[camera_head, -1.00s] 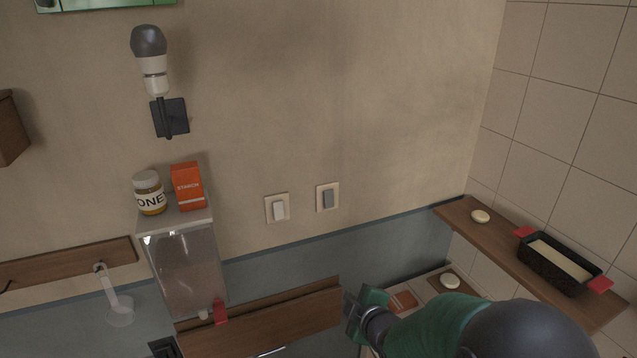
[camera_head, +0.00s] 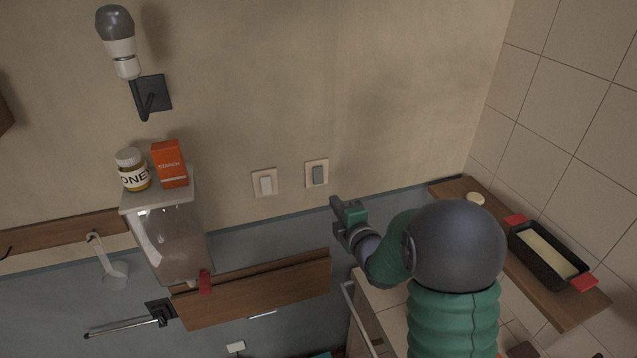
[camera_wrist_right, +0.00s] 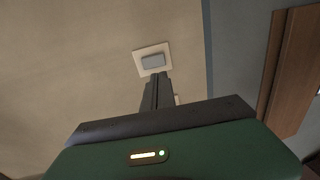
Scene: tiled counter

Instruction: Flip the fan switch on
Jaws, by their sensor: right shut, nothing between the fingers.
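Two wall switches sit side by side on the beige wall: a white-rocker switch (camera_head: 265,182) at left and a grey-rocker switch (camera_head: 317,174) at right. Neither has a readable label, so I cannot tell which is the fan switch. My right gripper (camera_head: 334,204) is shut and empty, just below and right of the grey switch, apart from it. Another light edge behind the fingers is mostly hidden. My left gripper is out of view.
A dispenser (camera_head: 172,243) carrying a honey jar (camera_head: 133,172) and an orange starch box (camera_head: 170,165) is at left. A wooden shelf (camera_head: 255,293) is below the switches. A right-hand shelf (camera_head: 520,262) holds a black loaf pan (camera_head: 545,258). The wall around the switches is clear.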

